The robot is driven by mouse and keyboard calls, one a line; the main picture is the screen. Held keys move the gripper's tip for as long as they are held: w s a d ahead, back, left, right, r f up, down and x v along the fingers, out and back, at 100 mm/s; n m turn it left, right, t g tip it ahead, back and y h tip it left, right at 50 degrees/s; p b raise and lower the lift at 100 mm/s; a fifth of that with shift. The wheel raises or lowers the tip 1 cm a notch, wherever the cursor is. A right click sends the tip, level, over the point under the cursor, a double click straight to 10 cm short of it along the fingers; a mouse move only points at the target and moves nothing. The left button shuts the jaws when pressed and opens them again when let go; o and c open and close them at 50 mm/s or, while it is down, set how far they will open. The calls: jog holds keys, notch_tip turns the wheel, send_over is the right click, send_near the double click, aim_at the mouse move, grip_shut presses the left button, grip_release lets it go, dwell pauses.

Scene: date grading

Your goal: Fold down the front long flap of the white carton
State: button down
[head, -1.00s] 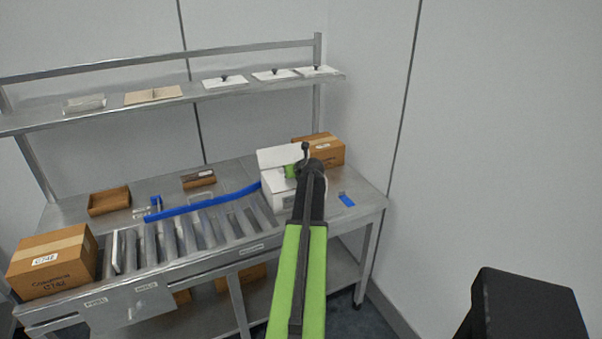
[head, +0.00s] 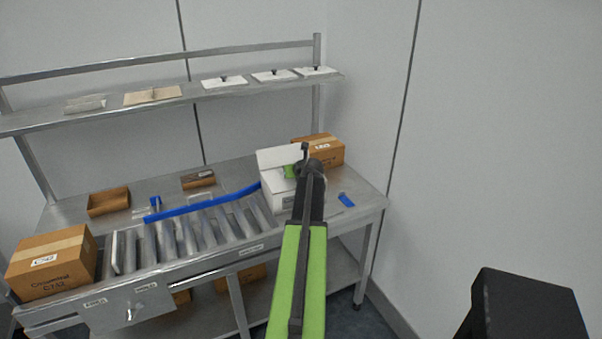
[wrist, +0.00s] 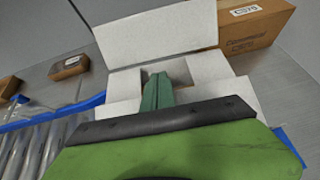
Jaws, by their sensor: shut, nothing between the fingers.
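The white carton (head: 278,198) stands on the metal bench at the right end of the blue rail. Its back long flap (head: 280,157) stands up; it fills the upper middle of the wrist view (wrist: 155,36). Short flaps show at the carton's left (wrist: 122,86) and right (wrist: 207,68) in the wrist view. My gripper (wrist: 157,78) is shut and empty, with its green fingers over the carton's top. In the head view my arm covers the carton's right side. My gripper's body hides most of the front side, so I cannot tell how the front long flap lies.
A brown carton (head: 328,151) stands close behind the white carton, to the right. The blue rail (head: 203,207) runs along rollers to its left. A blue item (head: 346,200) lies to the right. Another brown carton (head: 52,262) stands at the far left.

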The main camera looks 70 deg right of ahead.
jog(key=shift+s+a+f, duration=0.25)
jog(key=shift+s+a, duration=0.3)
jog(key=shift+r, duration=0.1)
notch_tip(320, 180, up, 14)
jog(key=a+p, duration=0.1)
jog(key=p, duration=1.2)
jog(key=shift+s+p, duration=0.3)
jog(key=shift+s, duration=0.1)
